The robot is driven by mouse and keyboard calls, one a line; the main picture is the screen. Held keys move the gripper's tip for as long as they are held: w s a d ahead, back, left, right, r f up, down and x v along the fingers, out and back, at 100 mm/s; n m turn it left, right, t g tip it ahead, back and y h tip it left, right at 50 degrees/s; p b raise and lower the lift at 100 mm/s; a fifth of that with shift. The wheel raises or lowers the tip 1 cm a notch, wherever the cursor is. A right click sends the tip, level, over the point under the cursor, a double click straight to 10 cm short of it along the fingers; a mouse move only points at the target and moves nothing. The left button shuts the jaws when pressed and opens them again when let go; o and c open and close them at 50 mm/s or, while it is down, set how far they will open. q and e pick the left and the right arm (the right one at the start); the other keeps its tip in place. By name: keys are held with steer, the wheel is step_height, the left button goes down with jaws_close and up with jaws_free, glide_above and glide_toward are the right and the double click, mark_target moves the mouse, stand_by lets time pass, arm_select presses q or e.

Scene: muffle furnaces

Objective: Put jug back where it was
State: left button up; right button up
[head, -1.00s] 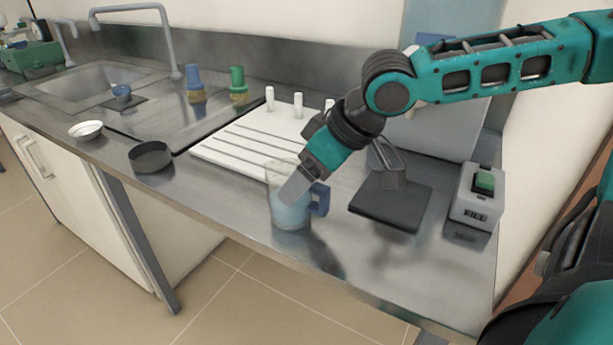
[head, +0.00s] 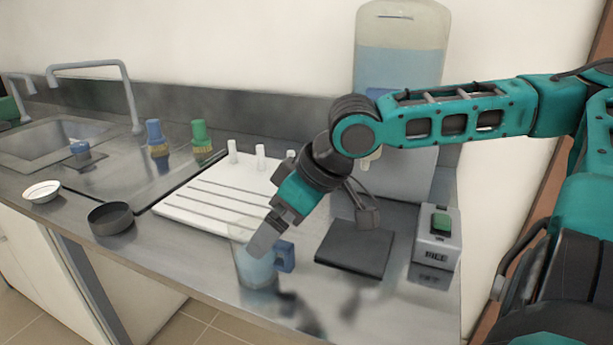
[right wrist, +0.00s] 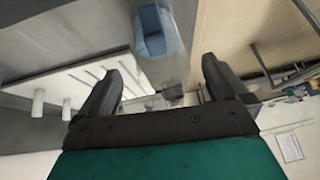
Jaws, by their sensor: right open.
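The jug (head: 252,270) is clear, with pale blue liquid inside and a blue handle (head: 285,257) on its right. It stands upright on the steel counter, near the front edge. My right gripper (head: 264,240) is at the jug's upper part, overlapping it in the head view. In the right wrist view the gripper (right wrist: 167,64) has its two fingers spread wide. The jug (right wrist: 172,68) and its blue handle show beyond and between them. I cannot tell whether a finger touches the jug. My left gripper is not in view.
A dark square plate (head: 355,249) lies right of the jug, and a grey box with a green switch (head: 438,240) beyond it. A white drying rack (head: 210,195) is behind. A dark dish (head: 111,218) is left. A large liquid container (head: 400,70) stands at the back.

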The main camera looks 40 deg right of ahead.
steer(key=shift+s+r, duration=0.15)
steer(key=shift+r, duration=0.3)
steer(key=shift+s+d+r, duration=0.2)
steer(key=shift+r, duration=0.2)
arm_select(q)
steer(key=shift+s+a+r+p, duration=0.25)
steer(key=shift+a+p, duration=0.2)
steer(key=shift+p, duration=0.25)
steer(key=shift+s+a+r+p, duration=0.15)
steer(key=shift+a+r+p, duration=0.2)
steer(key=shift+p, duration=0.35)
arm_select(e)
steer(key=v, duration=0.7)
steer(key=shift+s, duration=0.2)
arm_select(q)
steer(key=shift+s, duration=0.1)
